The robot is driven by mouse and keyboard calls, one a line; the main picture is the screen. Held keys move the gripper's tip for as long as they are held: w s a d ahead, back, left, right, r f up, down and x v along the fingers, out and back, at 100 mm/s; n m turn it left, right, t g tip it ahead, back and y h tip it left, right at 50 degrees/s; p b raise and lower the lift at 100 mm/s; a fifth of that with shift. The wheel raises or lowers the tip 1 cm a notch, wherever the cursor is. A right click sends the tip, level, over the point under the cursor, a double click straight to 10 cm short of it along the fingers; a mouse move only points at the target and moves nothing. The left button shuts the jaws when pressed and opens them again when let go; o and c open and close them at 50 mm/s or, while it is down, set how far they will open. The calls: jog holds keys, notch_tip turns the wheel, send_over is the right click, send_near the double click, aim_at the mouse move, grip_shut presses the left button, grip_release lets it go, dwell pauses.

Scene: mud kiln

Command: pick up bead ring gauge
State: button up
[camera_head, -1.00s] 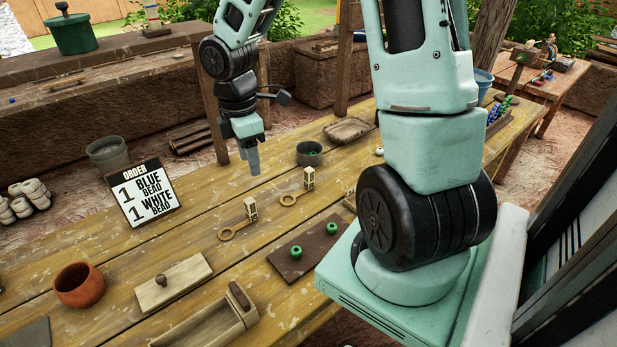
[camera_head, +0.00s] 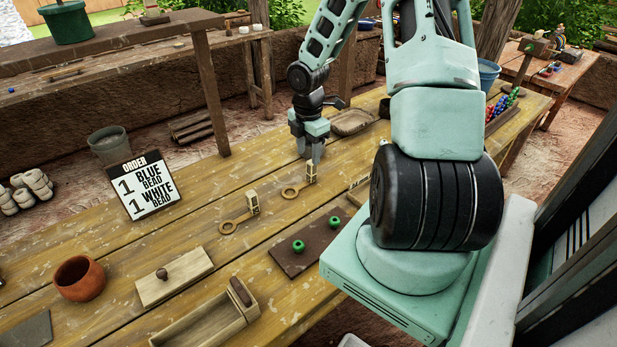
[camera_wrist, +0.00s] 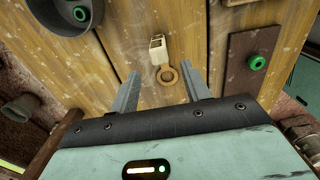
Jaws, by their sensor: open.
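Two wooden ring gauges lie on the plank table, each a flat ring joined to a small upright block. The nearer gauge (camera_head: 240,216) is left of the farther gauge (camera_head: 296,188). My gripper (camera_head: 313,160) is open and hangs just above and behind the farther gauge's block in the head view. In the wrist view a gauge (camera_wrist: 168,77) shows its ring between and below my two open fingers (camera_wrist: 163,76), with its pale block beyond. Nothing is between the fingers. I cannot tell the exact height gap.
A brown board (camera_head: 305,250) with two green beads lies to the right. An order sign (camera_head: 145,187) stands left. A dark bowl (camera_wrist: 62,15) shows in the wrist view.

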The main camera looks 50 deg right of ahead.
aim_at(308, 182)
notch_tip(308, 182, down, 8)
jog(key=shift+f+b, duration=0.2)
jog(key=shift+b, duration=0.1)
jog(key=shift+a, duration=0.1)
grip_shut()
